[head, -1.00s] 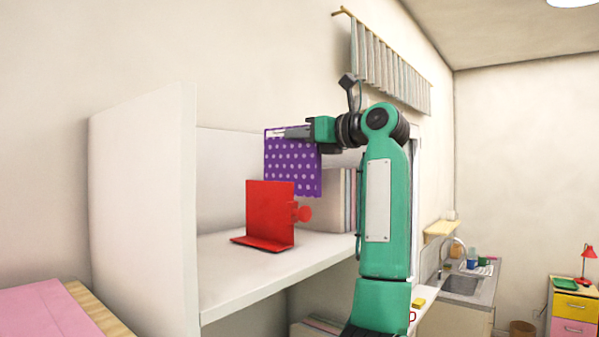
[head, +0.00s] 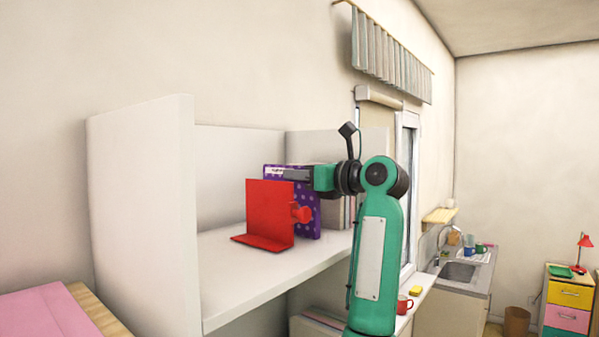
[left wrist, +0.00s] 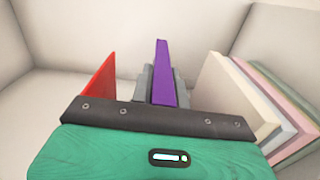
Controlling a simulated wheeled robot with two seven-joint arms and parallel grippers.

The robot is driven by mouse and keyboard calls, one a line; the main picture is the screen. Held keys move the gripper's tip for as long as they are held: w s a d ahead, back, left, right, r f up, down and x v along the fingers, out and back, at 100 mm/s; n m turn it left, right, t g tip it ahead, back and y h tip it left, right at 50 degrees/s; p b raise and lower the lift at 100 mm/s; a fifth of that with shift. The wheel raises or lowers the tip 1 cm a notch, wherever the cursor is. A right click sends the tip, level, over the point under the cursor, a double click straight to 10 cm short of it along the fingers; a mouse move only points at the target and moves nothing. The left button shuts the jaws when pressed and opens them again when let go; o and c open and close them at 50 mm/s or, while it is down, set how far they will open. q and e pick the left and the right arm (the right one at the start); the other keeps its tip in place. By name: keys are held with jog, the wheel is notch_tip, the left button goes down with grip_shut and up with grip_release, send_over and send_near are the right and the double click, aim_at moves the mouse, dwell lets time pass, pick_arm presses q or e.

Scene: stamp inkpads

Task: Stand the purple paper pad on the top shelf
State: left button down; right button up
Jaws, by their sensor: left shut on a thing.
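The purple paper pad (head: 309,218) with pale dots is upright over the top shelf (head: 240,278), partly hidden behind a red bookend (head: 268,210). Its lower edge is close to the shelf board; I cannot tell whether it touches. My left gripper (head: 290,174) is shut on the pad's upper part. In the left wrist view the pad (left wrist: 162,75) shows edge-on between the grey fingers (left wrist: 156,85), with the red bookend (left wrist: 101,88) to its left and upright books or pads (left wrist: 240,92) to its right, gaps on both sides. My right gripper is not in view.
The shelf has a tall white side panel (head: 145,200) on the left. The board's front left part is clear. A red mug (head: 404,304) and a yellow object (head: 415,290) are on a ledge at right, beyond my arm.

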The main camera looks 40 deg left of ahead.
pick_arm(q)
jog(key=shift+d, duration=0.1)
jog(key=shift+f, duration=0.1)
jog(key=c, duration=1.4)
grip_release()
jog(key=shift+o, duration=0.2)
jog(key=w+d+b, duration=0.1)
jog(key=d+b, duration=0.6)
jog(key=d, duration=0.5)
jog(key=shift+r, duration=0.2)
jog(key=shift+w, duration=0.1)
